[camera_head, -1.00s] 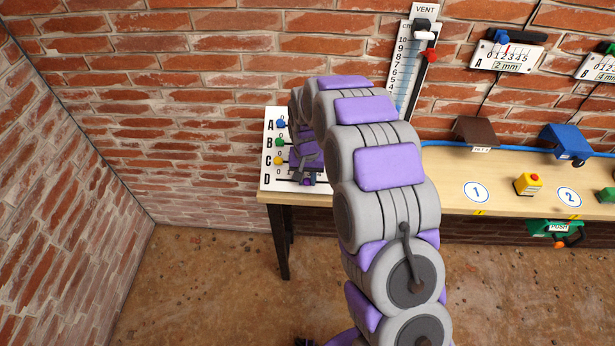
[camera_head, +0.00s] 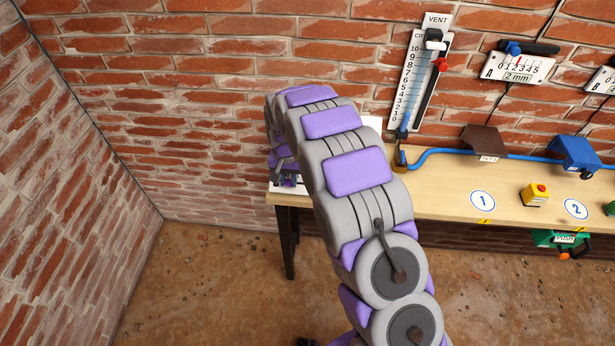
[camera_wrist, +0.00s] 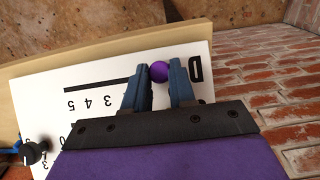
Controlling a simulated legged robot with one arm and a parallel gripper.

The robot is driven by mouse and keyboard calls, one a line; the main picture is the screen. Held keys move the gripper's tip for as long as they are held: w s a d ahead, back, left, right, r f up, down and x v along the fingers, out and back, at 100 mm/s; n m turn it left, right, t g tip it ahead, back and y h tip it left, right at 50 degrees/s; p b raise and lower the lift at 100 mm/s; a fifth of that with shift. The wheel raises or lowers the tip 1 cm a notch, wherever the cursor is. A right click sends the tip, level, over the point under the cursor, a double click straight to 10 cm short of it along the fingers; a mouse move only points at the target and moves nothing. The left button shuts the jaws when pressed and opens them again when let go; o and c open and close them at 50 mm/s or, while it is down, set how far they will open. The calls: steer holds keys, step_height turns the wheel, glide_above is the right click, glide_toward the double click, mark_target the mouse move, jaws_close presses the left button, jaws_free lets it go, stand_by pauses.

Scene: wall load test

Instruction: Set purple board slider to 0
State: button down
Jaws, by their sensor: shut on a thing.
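The white slider board (camera_wrist: 205,88) shows upside down in the wrist view, with the letter D at right and a dark slot running left. The purple slider knob (camera_wrist: 159,71) sits on row D, close to the letter D. My gripper (camera_wrist: 159,78) is shut on the purple knob, one blue-grey finger on each side. The printed 3, 4 and 5 show well to the left of the knob. The 0 mark of row D is hidden behind my gripper. In the head view my arm covers most of the board (camera_head: 371,122).
The workbench (camera_head: 445,190) extends right of the board with a yellow button box (camera_head: 535,195). A vent scale (camera_head: 415,85) hangs on the brick wall behind. A dark knob (camera_wrist: 36,151) shows at lower left in the wrist view. The left wall has open floor before it.

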steer(key=shift+a, duration=0.8)
steer(key=shift+d, duration=0.2)
steer(key=c, duration=1.3)
jaws_free()
steer(key=o, duration=0.4)
steer(key=shift+a, duration=0.45)
steer(key=shift+d, duration=0.3)
steer(key=shift+r, duration=0.4)
steer(key=r, duration=0.5)
steer(key=r+p, duration=0.1)
steer(key=r, duration=0.5)
steer(key=r+p, duration=0.1)
steer(key=r, duration=0.4)
steer(key=shift+w+a+r, duration=0.1)
steer(key=shift+a+r, duration=0.05)
steer(key=shift+a, duration=0.15)
